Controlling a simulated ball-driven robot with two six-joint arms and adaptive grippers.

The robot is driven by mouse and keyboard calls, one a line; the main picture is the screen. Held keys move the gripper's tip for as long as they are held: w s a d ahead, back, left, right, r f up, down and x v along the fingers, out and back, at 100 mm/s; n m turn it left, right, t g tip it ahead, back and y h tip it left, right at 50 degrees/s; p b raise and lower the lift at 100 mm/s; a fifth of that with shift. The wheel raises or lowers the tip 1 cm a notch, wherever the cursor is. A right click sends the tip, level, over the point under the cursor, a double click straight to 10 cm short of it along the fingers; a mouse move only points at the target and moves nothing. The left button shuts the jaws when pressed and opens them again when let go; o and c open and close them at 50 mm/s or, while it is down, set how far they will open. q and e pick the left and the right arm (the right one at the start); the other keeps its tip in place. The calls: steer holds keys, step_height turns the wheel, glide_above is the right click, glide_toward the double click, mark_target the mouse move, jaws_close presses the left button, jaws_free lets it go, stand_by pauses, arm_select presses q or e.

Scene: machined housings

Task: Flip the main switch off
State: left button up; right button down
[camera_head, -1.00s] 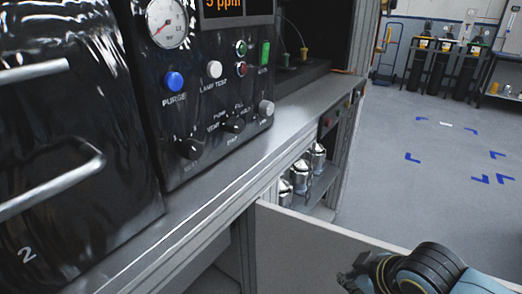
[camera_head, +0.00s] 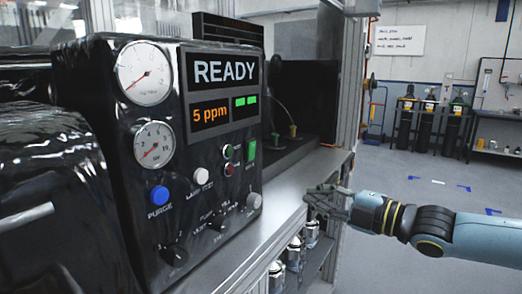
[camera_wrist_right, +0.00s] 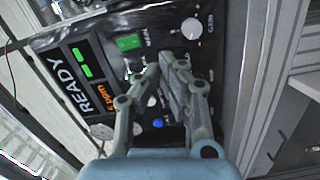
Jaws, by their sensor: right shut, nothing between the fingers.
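The black control panel (camera_head: 215,190) stands at the left of the head view. Its green main switch (camera_head: 251,150) is at the panel's right side, and it also shows in the right wrist view (camera_wrist_right: 128,41), beside a label that seems to read MAIN. The switch looks green; its tilt is too small to tell. My right gripper (camera_head: 318,199) is shut and empty, to the right of the panel and apart from it, in front of the bench edge. In the right wrist view its fingers (camera_wrist_right: 165,66) point toward the panel and hide some of its controls. My left gripper is out of view.
Metal bottles (camera_head: 294,252) stand under the bench.

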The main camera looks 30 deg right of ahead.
steer(key=r+n, duration=0.1)
steer(key=r+n+y, duration=0.1)
steer(key=r, duration=0.1)
steer(key=d+r+n+y, duration=0.1)
steer(key=r, duration=0.1)
steer(key=shift+w+r+t, duration=0.1)
steer(key=shift+w+t, duration=0.15)
steer(key=shift+t, duration=0.15)
steer(key=shift+a, duration=0.1)
steer(key=b, duration=0.5)
glide_toward(254, 148)
steer(key=p+x, duration=0.2)
steer(key=x, duration=0.1)
steer(key=p+x, duration=0.2)
steer(key=x, duration=0.1)
steer(key=shift+w+r, duration=0.15)
steer(key=shift+r, duration=0.1)
steer(key=shift+w+a+f, duration=0.1)
steer(key=shift+w+a, duration=0.2)
steer(key=shift+w, duration=0.2)
